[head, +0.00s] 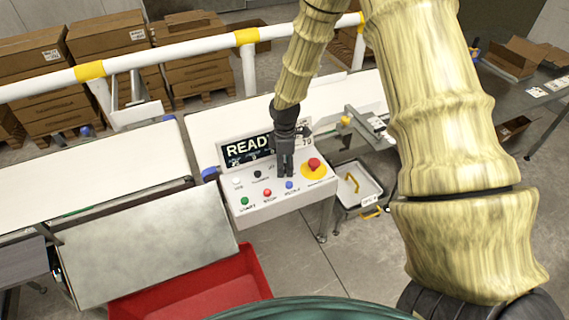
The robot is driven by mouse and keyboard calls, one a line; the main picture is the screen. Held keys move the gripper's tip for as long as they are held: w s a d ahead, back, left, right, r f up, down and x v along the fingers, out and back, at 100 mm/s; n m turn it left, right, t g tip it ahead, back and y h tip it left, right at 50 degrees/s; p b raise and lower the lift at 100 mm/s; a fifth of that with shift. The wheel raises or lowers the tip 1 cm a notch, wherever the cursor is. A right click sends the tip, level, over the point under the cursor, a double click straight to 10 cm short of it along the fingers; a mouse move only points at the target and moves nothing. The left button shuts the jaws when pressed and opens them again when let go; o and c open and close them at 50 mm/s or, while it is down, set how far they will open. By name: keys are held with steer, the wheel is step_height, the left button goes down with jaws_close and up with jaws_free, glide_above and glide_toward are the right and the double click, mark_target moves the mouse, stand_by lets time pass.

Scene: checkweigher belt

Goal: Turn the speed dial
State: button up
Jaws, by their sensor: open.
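The white control panel (262,206) stands in the middle of the head view, with a display (247,149) reading "READY". A small black knob (258,174) is on the panel's face, left of my gripper; its label is too small to read, so I cannot tell if it is the speed dial. My gripper (286,174) is open, pointing down over the panel's upper middle. It covers part of the panel and the display's right end. I cannot tell whether its fingers touch or straddle anything there.
A red emergency button (314,163) on a yellow disc is just right of my gripper. A white guard rail (190,48) runs behind. A red bin (205,290) lies in front; conveyor belts (90,180) lie left.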

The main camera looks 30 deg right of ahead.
mark_target(285, 166)
step_height(285, 166, up, 12)
stand_by(0.6)
stand_by(0.5)
